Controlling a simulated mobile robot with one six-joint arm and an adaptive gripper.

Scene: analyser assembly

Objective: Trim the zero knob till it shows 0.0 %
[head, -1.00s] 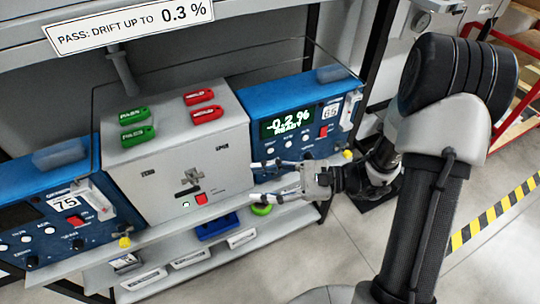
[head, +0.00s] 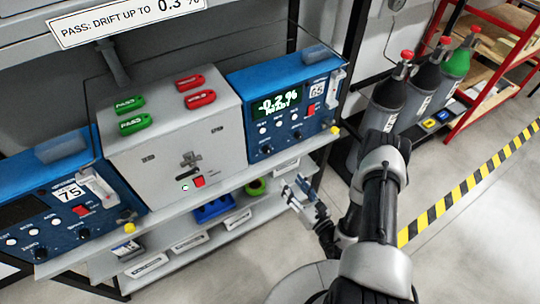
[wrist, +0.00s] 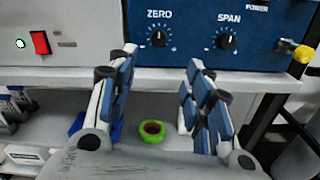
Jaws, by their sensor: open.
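The right blue analyser (head: 240,90) stands on the upper shelf, and its display (head: 278,102) reads -0.2 % READY. In the wrist view its zero knob (wrist: 159,39) is a black dial under the word ZERO, with the span knob (wrist: 227,41) to its right. The zero knob also shows low on the panel in the head view (head: 267,149). My gripper (wrist: 161,62) is open and empty, its fingers apart below the zero knob and not touching it. In the head view my gripper (head: 297,188) is in front of the shelves, below the right analyser.
A grey box (head: 165,160) with PASS and HOLD tags on top stands left of the analyser. A second blue analyser, marked 75 (head: 40,222), is further left. A green ring (wrist: 152,131) lies on the lower shelf. Gas cylinders (head: 388,104) stand at right.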

